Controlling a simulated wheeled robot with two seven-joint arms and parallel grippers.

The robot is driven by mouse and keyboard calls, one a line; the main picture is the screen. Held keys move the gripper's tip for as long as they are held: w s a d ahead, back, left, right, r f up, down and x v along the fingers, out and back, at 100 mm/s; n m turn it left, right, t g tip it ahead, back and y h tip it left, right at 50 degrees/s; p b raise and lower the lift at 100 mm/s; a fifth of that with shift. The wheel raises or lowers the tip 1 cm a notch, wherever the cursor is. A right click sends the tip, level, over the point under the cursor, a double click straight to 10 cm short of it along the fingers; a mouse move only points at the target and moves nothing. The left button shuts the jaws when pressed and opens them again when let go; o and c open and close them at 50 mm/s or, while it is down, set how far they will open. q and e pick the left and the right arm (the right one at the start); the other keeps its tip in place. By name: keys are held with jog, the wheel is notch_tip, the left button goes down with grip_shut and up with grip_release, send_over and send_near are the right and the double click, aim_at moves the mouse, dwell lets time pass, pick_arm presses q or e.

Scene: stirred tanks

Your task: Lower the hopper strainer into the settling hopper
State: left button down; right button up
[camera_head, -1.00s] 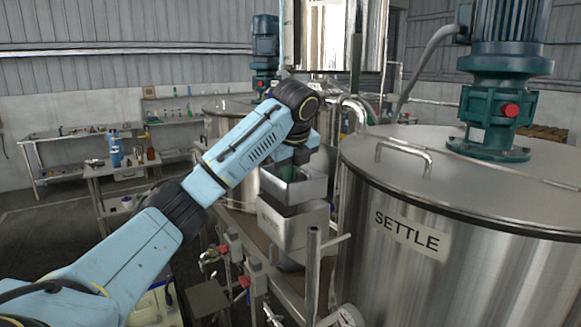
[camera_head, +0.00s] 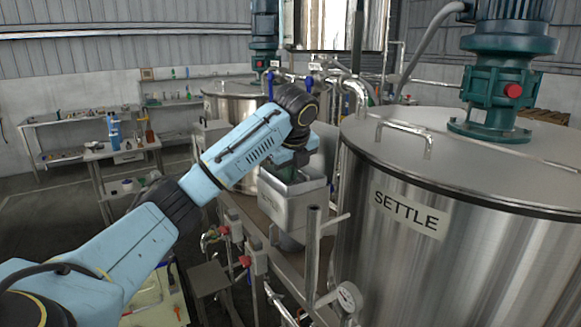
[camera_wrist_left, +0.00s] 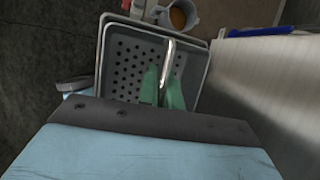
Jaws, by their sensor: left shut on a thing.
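The grey metal settling hopper (camera_head: 293,212) stands beside the big tank marked SETTLE. The hopper strainer (camera_wrist_left: 128,72), a grey rectangular basket with a perforated floor, shows in the left wrist view inside a larger rim. In the head view it sits down in the hopper's mouth, its walls mostly hidden by the hopper and my wrist. My left gripper (camera_wrist_left: 162,88) has green fingers shut on the strainer's bright upright handle (camera_wrist_left: 167,62). In the head view the left gripper (camera_head: 288,172) is at the hopper's mouth. Whether the strainer rests on the hopper cannot be told. My right gripper is not in view.
The SETTLE tank (camera_head: 400,255) rises close to the right of the hopper. A pipe post (camera_head: 312,250) and a gauge (camera_head: 348,297) stand in front. Red-handled valves (camera_head: 245,262) are at lower left. A side table (camera_head: 125,152) with bottles is farther left.

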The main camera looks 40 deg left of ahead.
pick_arm(q)
jog(key=shift+f, duration=2.5)
jog(key=c, duration=1.5)
grip_release()
jog(key=shift+f, duration=0.1)
jog(key=shift+s+d+r, duration=0.1)
jog(key=shift+d+r, duration=0.05)
jog(key=shift+r, duration=0.3)
jog(key=v, duration=1.2)
jog(key=shift+r, duration=0.25)
jog(key=shift+s+r, duration=0.1)
jog(key=shift+s, duration=0.05)
notch_tip(320, 180, up, 10)
